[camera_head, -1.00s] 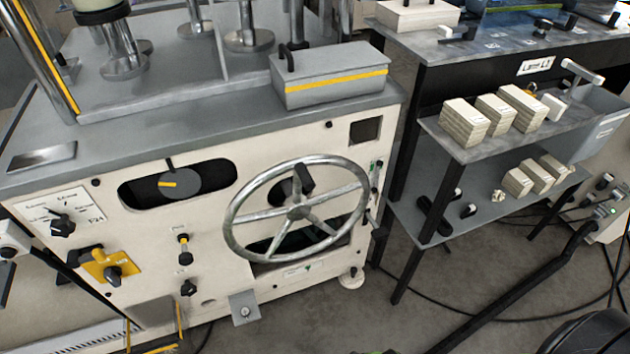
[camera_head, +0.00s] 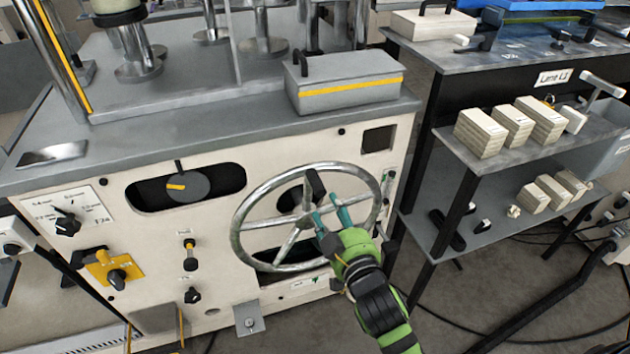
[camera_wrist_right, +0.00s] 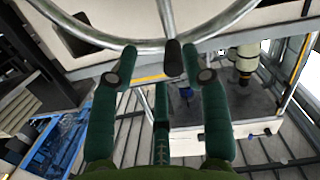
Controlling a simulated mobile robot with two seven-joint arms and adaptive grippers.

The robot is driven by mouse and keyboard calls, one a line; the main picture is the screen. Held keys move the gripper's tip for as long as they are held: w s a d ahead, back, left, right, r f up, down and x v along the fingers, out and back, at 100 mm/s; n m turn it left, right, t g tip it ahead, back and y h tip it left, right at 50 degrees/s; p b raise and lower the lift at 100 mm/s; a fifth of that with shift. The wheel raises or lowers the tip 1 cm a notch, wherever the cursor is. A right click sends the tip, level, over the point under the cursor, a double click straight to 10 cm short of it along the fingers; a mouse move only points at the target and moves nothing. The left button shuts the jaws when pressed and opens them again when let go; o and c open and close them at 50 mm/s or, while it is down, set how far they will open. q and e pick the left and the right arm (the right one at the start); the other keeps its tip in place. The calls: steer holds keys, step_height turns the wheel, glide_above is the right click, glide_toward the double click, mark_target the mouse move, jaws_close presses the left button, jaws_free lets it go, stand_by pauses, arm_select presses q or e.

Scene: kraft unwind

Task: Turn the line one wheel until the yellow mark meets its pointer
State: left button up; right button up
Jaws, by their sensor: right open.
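The large metal handwheel (camera_head: 235,228) is on the front of the cream machine, with a black knob (camera_head: 315,184) near its upper rim. In the right wrist view the knob (camera_wrist_right: 173,58) shows between the spread fingertips, close to the right one; contact is unclear. The yellow mark (camera_head: 176,187) is on a dark disc in the slot left of the wheel. My left gripper is not in view.
A grey box with a yellow stripe (camera_head: 345,82) sits on the machine top. A shelf unit (camera_head: 490,165) with several pale blocks stands close on the right. Knobs and a yellow-plated switch (camera_head: 108,269) are on the panel's left. Cables lie on the floor.

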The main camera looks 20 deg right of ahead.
mark_target(310, 171)
steer(key=shift+w+a+r+n+t+y, duration=0.15)
steer(key=shift+w+a+r+t, duration=0.15)
steer(key=shift+r, duration=0.3)
steer(key=shift+w+a+r+n+t+y, duration=0.2)
steer(key=shift+w+r+t, duration=0.1)
steer(key=shift+r, duration=0.25)
steer(key=shift+w+r, duration=0.15)
steer(key=shift+w, duration=0.2)
steer(key=w, duration=0.6)
steer(key=shift+a+p, duration=0.1)
steer(key=shift+p, duration=0.25)
jaws_close()
